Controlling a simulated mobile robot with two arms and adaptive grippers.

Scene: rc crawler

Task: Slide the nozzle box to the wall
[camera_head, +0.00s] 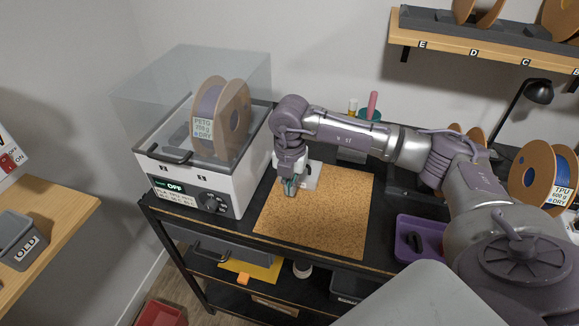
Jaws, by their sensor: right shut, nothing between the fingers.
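My right gripper (290,189) points down over the left part of the cork mat (325,225), shut and empty. A small white and grey item (313,175) shows just right of and behind the fingers; the wrist partly hides it, and I cannot tell whether they touch. A grey box-like thing (351,154) stands at the back of the bench near the wall, partly covered by my right arm. No label shows which one is the nozzle box. My left gripper is not in view.
A dryer (190,190) with a clear lid and a spool inside stands left of the mat. A purple tray (420,237) lies right of it. Spools and a black lamp (538,92) are at right. The mat's front is clear.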

